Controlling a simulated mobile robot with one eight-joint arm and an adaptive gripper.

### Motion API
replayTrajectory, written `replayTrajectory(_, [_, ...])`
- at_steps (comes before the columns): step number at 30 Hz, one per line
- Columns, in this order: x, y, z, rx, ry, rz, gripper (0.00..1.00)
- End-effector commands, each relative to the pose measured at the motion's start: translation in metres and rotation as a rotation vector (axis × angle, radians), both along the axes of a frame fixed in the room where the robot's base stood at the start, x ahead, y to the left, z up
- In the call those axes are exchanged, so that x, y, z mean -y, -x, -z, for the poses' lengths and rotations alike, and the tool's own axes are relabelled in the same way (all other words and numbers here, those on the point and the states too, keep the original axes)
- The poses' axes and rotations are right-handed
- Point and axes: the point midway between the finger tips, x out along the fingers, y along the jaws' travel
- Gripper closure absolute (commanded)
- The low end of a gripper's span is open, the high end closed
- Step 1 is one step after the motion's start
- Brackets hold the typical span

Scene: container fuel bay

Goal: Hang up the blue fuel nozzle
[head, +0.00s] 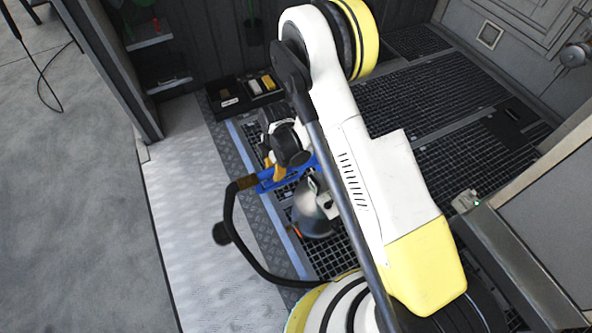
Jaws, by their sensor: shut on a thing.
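The blue fuel nozzle (297,170) is in the middle of the head view, above the grating. My gripper (277,176) is shut on it, with the orange fingers at the nozzle's left part. A black hose (231,207) runs from the nozzle's left end, bends down, and curves right towards my base. My arm covers the right side of the nozzle, so its tip is partly hidden. No holder for the blue nozzle can be made out clearly in this view.
A rounded grey metal container (313,222) stands below the nozzle, partly behind my arm. A black tray (228,102) with small items lies near the back wall. A shelf post (117,70) stands at left. A grey cabinet (520,262) is at right.

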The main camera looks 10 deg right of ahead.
Motion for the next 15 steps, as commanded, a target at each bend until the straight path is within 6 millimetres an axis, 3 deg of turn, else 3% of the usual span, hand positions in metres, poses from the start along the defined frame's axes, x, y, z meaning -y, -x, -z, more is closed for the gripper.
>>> replayTrajectory(5, [0.0,0.0,-0.005,0.0,0.001,0.0,1.0])
replayTrajectory(15, [0.0,0.0,-0.042,0.0,0.001,0.0,1.0])
